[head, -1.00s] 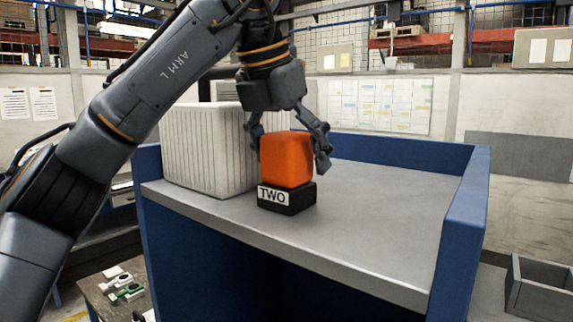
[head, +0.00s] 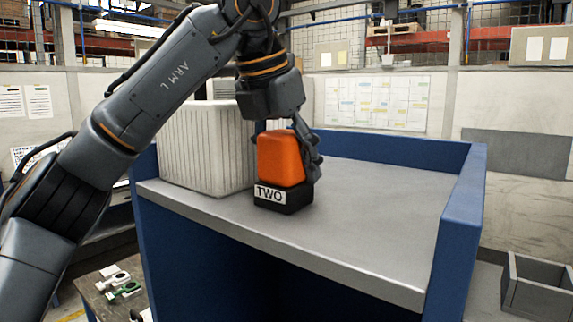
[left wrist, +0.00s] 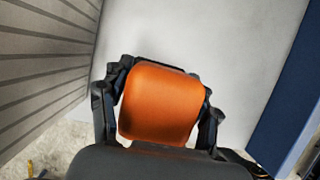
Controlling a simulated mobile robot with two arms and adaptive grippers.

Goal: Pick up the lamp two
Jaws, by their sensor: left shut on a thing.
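Lamp two (head: 280,158) has an orange rounded block on a black base with a white label reading "TWO". It stands on the grey top of the blue-sided bench (head: 372,215), near the front edge, and looks upright. My left gripper (head: 290,150) comes down from above and is shut on the orange part. In the left wrist view the orange lamp (left wrist: 160,103) sits between both fingers, and its base is hidden. I cannot tell whether the base is clear of the surface. My right gripper is not in view.
A white ribbed box (head: 205,148) stands close to the left of the lamp. Raised blue walls (head: 462,215) edge the bench at the right and back. The grey top right of the lamp is clear. A grey open bin (head: 540,288) is at the lower right.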

